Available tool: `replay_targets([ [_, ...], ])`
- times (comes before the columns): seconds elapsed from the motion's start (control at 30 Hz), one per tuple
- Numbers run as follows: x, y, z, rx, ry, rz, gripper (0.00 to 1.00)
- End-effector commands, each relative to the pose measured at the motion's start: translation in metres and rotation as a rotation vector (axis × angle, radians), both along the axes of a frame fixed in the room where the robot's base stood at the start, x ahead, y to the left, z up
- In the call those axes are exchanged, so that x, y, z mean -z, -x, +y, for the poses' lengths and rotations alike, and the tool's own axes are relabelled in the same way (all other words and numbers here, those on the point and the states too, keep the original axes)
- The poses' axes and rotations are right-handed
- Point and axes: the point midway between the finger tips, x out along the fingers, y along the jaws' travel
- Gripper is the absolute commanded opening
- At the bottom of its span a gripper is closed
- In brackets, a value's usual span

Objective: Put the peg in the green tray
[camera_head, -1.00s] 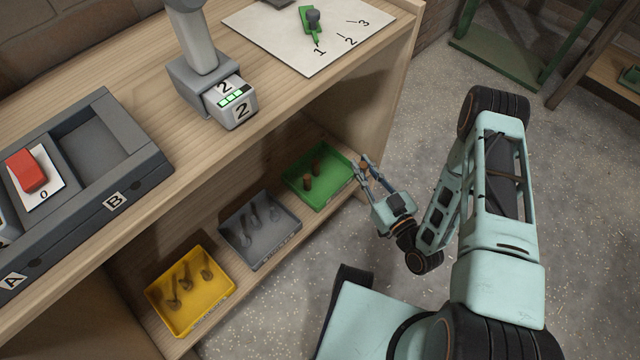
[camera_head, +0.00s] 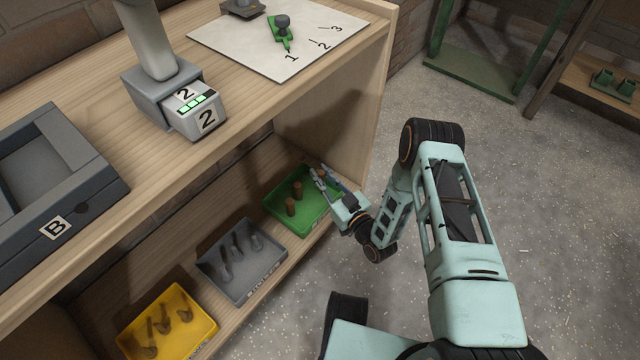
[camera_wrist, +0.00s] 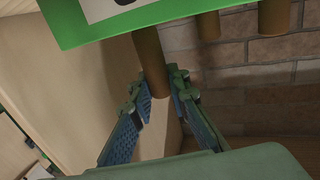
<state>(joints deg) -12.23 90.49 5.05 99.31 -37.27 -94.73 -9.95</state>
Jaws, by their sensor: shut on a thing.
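The green tray (camera_head: 325,214) sits on the lower shelf at its right end. Two brown pegs stand in it, a nearer one (camera_head: 290,207) and a farther one (camera_head: 297,189). My gripper (camera_head: 318,174) is at the tray's right side, with its fingertips over the tray. In the wrist view, my gripper (camera_wrist: 158,88) is shut on a brown peg (camera_wrist: 149,52). The green tray's wall (camera_wrist: 150,22) crosses the top of that view and hides the peg's far end. I cannot tell whether this peg touches the tray floor.
A grey tray (camera_head: 270,287) and a yellow tray (camera_head: 205,345), each with several dark items, stand left of the green tray. The upper shelf (camera_head: 255,100) overhangs them. The shelf's side panel (camera_head: 345,105) stands behind the green tray. Floor is open at right.

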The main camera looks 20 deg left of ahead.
Motion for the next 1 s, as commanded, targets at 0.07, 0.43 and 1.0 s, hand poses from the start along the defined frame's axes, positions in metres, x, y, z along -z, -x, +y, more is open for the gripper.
replay_targets([
  [0.07, 0.005, -0.002, 0.003, 0.000, -0.001, -0.001, 0.02],
  [0.43, 0.039, -0.006, 0.006, -0.001, -0.001, -0.001, 0.02],
  [1.0, 0.042, -0.006, 0.005, 0.000, 0.000, 0.000, 0.33],
])
